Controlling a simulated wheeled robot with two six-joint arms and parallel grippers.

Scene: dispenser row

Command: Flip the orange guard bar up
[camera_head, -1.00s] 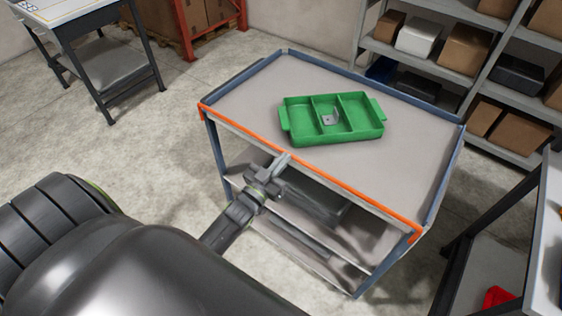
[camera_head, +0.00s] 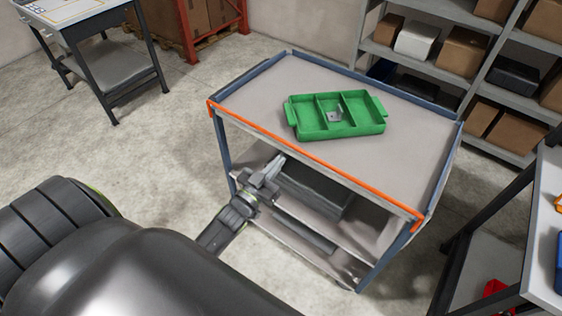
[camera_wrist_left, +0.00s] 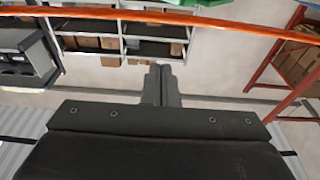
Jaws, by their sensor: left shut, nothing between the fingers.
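The orange guard bar (camera_head: 312,158) runs along the near edge of the cart's top, from the left corner to the right corner. It also crosses the top of the left wrist view (camera_wrist_left: 150,15) as an orange band. My left gripper (camera_head: 276,164) is shut and empty, just below the bar near its left-middle part, in front of the cart's open side. In the left wrist view its closed fingers (camera_wrist_left: 161,75) show below the orange band, with a gap in the picture. Contact with the bar is not visible. My right gripper is not in view.
The cart top (camera_head: 270,90) carries a green divided tray (camera_head: 310,130) with a small metal piece in it. Lower shelves (camera_head: 320,220) lie behind my gripper. Shelving with boxes (camera_head: 460,50) stands behind, a table (camera_head: 90,20) at far left, a dark-framed bench (camera_head: 500,220) at right.

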